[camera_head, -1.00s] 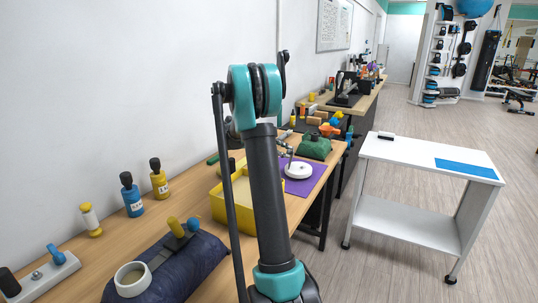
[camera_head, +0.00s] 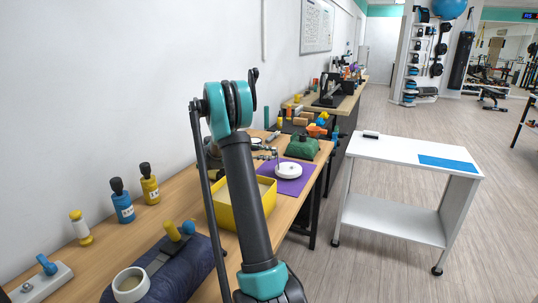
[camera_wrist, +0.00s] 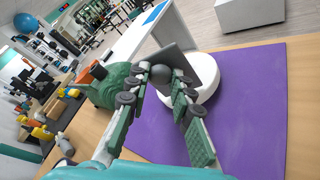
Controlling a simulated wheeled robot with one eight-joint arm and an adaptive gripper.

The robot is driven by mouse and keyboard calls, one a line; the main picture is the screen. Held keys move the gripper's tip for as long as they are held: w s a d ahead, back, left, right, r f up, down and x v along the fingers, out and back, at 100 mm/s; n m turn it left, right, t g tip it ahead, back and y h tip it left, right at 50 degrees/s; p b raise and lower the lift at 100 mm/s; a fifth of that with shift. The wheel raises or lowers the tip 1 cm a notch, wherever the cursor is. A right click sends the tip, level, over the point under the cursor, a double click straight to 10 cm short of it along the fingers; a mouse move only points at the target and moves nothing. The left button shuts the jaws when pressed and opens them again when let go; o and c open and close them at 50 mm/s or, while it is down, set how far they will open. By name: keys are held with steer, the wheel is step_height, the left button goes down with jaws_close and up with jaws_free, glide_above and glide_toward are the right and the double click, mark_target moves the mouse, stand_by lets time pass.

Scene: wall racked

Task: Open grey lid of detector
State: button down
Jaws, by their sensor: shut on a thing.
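The detector (camera_head: 289,170) is a white round body on a purple mat (camera_head: 300,185) on the wooden bench. In the wrist view the white body (camera_wrist: 207,76) lies just beyond my fingertips. A flat grey lid (camera_wrist: 178,58) stands tilted up beside the white body. My gripper (camera_wrist: 161,76) has green fingers with dark joints, closed around a round grey knob (camera_wrist: 160,73) at the lid. The knob's join to the lid is partly hidden by the fingers. In the head view my gripper (camera_head: 271,150) is small and partly lost against the bench items.
A green bag (camera_head: 302,147) lies just behind the detector, close to my fingers. A yellow bin (camera_head: 238,214) stands in front of it. Bottles (camera_head: 122,203) and a dark blue cushion (camera_head: 190,265) are nearer. A white cart (camera_head: 400,150) stands to the right.

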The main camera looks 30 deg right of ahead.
steer(key=c, duration=1.3)
jaws_free()
steer(key=v, duration=1.2)
